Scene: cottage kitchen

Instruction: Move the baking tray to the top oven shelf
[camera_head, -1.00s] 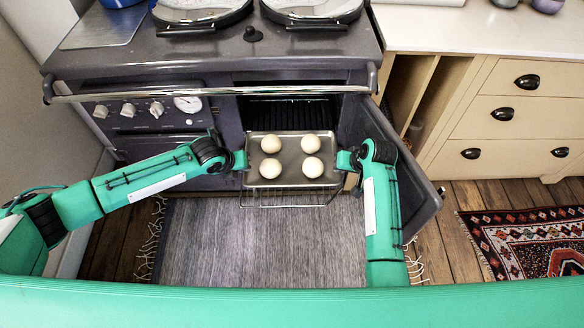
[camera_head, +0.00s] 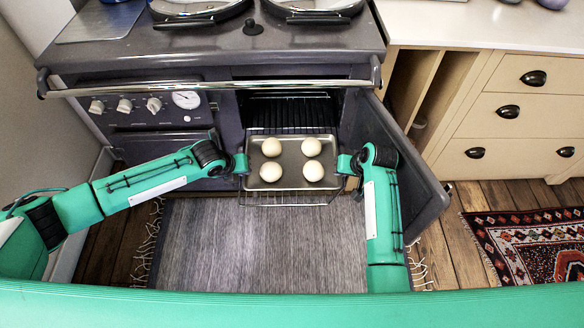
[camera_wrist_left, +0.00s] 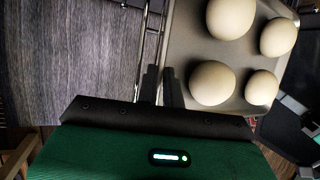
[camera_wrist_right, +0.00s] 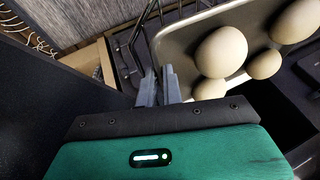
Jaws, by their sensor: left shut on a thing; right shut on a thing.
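The grey baking tray (camera_head: 291,160) is held level in front of the open oven, with several pale dough balls (camera_head: 271,172) on it. My left gripper (camera_head: 243,163) is shut on its left edge; in the left wrist view the fingers (camera_wrist_left: 160,85) meet the tray rim (camera_wrist_left: 172,40). My right gripper (camera_head: 345,163) is shut on its right edge, and its fingers (camera_wrist_right: 158,85) show in the right wrist view. A pulled-out wire shelf (camera_head: 290,204) lies below the tray. Whether the tray touches it, I cannot tell. The oven interior (camera_head: 290,112) shows more rack bars.
The oven door (camera_head: 398,155) stands swung open on the right, close beside my right arm. A metal rail (camera_head: 200,86) crosses the stove front above the opening. A grey rug (camera_head: 240,245) covers the floor. Drawers (camera_head: 515,110) stand at the right.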

